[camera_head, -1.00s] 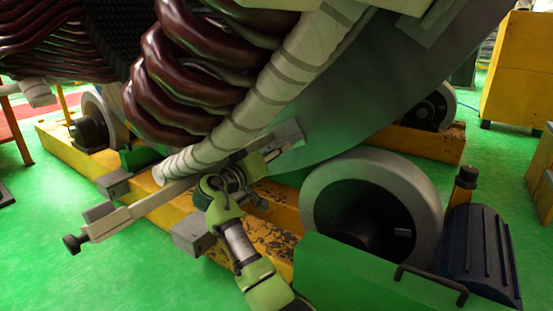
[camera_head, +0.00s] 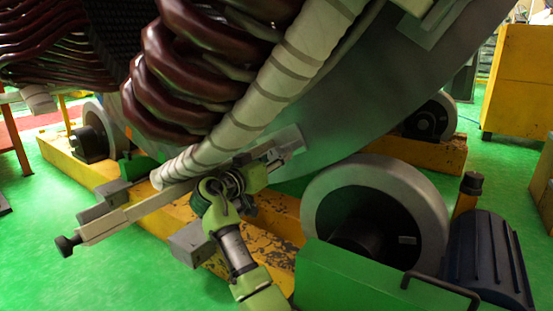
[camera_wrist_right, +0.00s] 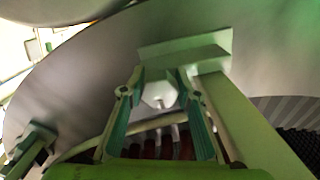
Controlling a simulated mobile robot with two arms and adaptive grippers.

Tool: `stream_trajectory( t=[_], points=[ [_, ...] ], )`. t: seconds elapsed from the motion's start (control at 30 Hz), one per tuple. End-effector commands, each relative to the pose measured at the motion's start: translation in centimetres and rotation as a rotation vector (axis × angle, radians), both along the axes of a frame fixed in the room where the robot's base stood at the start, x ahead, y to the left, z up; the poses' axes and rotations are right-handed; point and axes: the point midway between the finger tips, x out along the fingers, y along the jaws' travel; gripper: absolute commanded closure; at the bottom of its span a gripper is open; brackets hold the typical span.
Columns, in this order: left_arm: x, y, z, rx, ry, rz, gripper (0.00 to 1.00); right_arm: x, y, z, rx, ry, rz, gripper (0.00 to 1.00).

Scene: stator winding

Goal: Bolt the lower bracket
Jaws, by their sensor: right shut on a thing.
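The lower bracket is a long pale grey bar (camera_head: 130,212) with a black knob at its lower left end. Its flat end plate (camera_head: 289,142) lies against the big grey stator ring. The plate also shows in the right wrist view (camera_wrist_right: 190,56). My right gripper (camera_head: 272,158) is at the plate end of the bar. In the right wrist view, its two fingers (camera_wrist_right: 160,88) are shut on a white hexagonal bolt (camera_wrist_right: 160,95), close under the plate. The bolt's far side is hidden, so I cannot tell whether it touches the plate. My left gripper is not in view.
The grey ring (camera_head: 340,110) and a white wrapped coil (camera_head: 265,105) hang close above my right arm. A large roller wheel (camera_head: 425,205) and a green housing (camera_head: 350,280) stand to its right. A yellow beam (camera_head: 275,222) runs beneath. Green floor is clear at lower left.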

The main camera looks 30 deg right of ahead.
Motion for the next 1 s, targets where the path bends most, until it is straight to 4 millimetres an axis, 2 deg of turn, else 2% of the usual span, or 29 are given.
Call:
stream_trajectory(
  t=[0.17,0.2,0.27,0.67,0.77,1.0],
  points=[
    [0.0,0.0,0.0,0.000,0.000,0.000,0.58,0.0,0.1,-0.2,0.004,0.001,0.000,0.91],
    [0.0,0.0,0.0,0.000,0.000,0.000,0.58,0.0,0.1,-0.2,0.004,0.001,0.000,0.68],
    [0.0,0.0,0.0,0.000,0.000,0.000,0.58,0.0,0.1,-0.2,0.004,0.001,0.000,0.53],
    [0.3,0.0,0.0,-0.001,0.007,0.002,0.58,-0.1,0.4,-0.1,0.001,0.000,0.001,0.53],
    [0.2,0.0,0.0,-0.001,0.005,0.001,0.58,-0.5,1.4,-0.1,0.003,-0.001,0.003,0.53],
    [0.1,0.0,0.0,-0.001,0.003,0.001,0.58,-2.4,6.1,-0.1,0.004,0.001,0.003,0.53]
  ],
)
